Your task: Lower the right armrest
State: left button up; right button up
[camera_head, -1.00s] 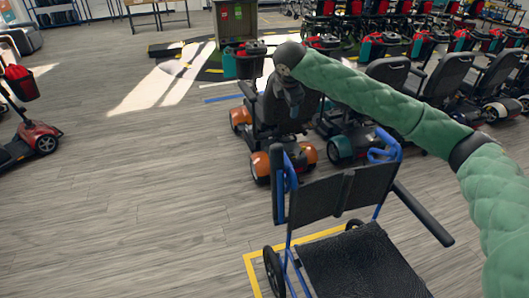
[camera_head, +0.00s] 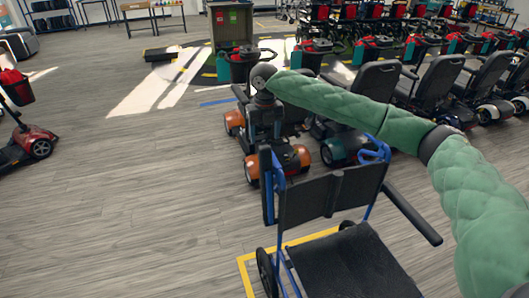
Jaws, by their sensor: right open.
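A black wheelchair with a blue frame stands at the lower middle, its seat (camera_head: 350,267) on the near side of its backrest (camera_head: 332,194). The armrest at the picture's left (camera_head: 267,184) stands upright beside the backrest. The other armrest (camera_head: 411,212), at the picture's right, lies down, pointing toward me. My right gripper (camera_head: 265,127) hangs from the end of my green-sleeved arm, just above the top of the upright armrest in the picture. It is open and dark against an orange scooter behind, so its fingers are hard to make out. My left gripper is out of view.
The orange scooter (camera_head: 295,158) stands close behind the wheelchair, with a row of scooters going off to the right. A red scooter (camera_head: 38,143) is at the far left. Yellow floor tape (camera_head: 243,272) marks the wheelchair's spot.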

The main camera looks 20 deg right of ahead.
aim_at(265, 146)
pick_arm(q)
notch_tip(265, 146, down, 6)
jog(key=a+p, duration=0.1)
jog(key=p, duration=0.1)
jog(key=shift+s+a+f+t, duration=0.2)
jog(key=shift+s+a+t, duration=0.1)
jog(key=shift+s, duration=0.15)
pick_arm(e)
jog(key=shift+f, duration=3.9)
jog(key=c, duration=1.4)
